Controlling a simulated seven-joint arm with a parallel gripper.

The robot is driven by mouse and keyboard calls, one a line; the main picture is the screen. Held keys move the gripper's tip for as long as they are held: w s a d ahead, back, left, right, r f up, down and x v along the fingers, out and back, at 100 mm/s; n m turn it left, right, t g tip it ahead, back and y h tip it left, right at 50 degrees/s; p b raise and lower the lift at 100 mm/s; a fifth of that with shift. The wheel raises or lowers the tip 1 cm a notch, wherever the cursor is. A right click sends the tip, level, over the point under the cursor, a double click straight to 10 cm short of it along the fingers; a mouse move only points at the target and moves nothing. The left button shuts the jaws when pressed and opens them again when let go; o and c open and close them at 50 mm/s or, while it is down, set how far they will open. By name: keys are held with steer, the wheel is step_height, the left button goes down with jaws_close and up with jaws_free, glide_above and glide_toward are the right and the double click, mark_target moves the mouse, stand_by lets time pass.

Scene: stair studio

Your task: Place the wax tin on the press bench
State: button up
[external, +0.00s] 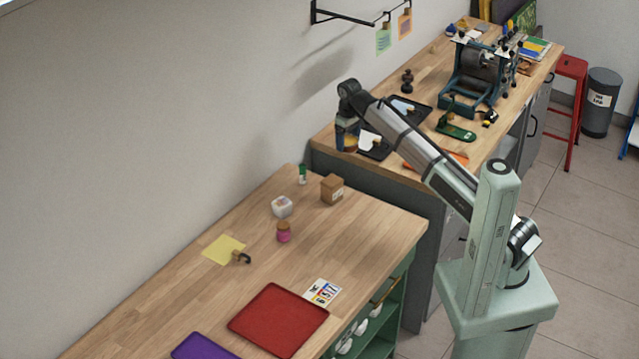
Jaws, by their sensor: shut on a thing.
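The press bench (328,139) is the higher wooden bench at the back, with a dark blue press (476,75) on it. My gripper (346,138) points down at the bench's near left corner, by the wall. It is shut on a small amber-brown thing that looks like the wax tin (350,146); the fingers partly hide it. The tin is at or just above the bench top; I cannot tell whether it touches.
Black trays (411,109) lie close to the right of my gripper, with a green tool (455,130) beyond. The lower front bench (185,288) holds a red tray (278,320), a brown box (332,189), a white container (282,207) and a pink jar (284,233).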

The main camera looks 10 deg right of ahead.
steer(key=s+a+n, duration=0.3)
steer(key=s+a, duration=0.7)
steer(key=a, duration=0.5)
steer(key=s+a+n, duration=0.3)
steer(key=s+a, duration=0.7)
steer(key=a, duration=0.5)
steer(key=s+a+n, duration=0.2)
steer(key=s+a, duration=0.7)
steer(key=s, duration=0.6)
steer(key=s+a+n, duration=0.3)
steer(key=s+a, duration=0.5)
steer(key=s, duration=0.6)
steer(key=shift+s+a+f, duration=0.1)
steer(key=shift+a+f, duration=0.05)
steer(key=shift+f, duration=3.8)
steer(key=shift+s+a+f, duration=0.1)
steer(key=shift+f, duration=3.85)
steer(key=shift+f, duration=0.1)
steer(key=o, duration=1.2)
